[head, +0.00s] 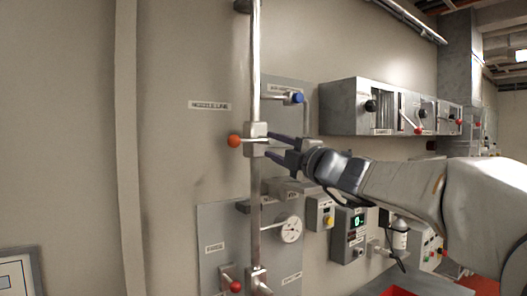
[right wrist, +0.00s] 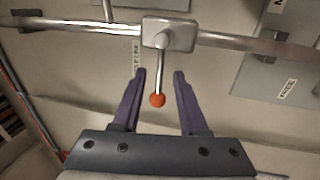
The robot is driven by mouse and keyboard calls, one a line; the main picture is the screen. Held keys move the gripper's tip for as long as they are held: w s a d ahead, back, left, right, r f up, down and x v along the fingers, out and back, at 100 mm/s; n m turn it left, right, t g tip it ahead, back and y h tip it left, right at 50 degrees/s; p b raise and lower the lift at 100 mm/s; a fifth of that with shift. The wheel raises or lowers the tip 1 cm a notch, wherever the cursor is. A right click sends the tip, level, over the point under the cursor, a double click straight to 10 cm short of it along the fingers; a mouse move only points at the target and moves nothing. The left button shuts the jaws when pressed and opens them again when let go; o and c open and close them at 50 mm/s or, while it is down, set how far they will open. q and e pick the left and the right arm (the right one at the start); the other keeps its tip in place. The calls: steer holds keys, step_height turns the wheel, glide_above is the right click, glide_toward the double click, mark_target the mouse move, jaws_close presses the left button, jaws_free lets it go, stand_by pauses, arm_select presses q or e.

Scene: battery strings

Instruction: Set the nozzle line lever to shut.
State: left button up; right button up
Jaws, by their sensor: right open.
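The nozzle line lever (head: 234,141) has an orange ball end and sits on a metal valve block (head: 255,131) on a vertical pipe. It points left in the head view, across the pipe. In the right wrist view the lever (right wrist: 160,72) runs down from the block (right wrist: 172,34), and its ball (right wrist: 157,100) shows between the two fingers. My right gripper (head: 269,145) is open, with its fingers reaching to the valve block from the right. I cannot tell whether they touch it. My left gripper is not in view.
A "nozzle line" label (head: 210,105) is left of the pipe (head: 256,60). A blue-knobbed valve (head: 297,98) is close above my right gripper. Below are a gauge (head: 290,229) and another red-ball lever (head: 235,286). Grey wall boxes (head: 345,105) stand to the right.

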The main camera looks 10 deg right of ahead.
steer(key=v, duration=0.3)
steer(key=shift+s+d+b, duration=0.2)
steer(key=shift+s+b, duration=0.15)
steer(key=shift+b, duration=0.05)
steer(key=shift+f, duration=0.1)
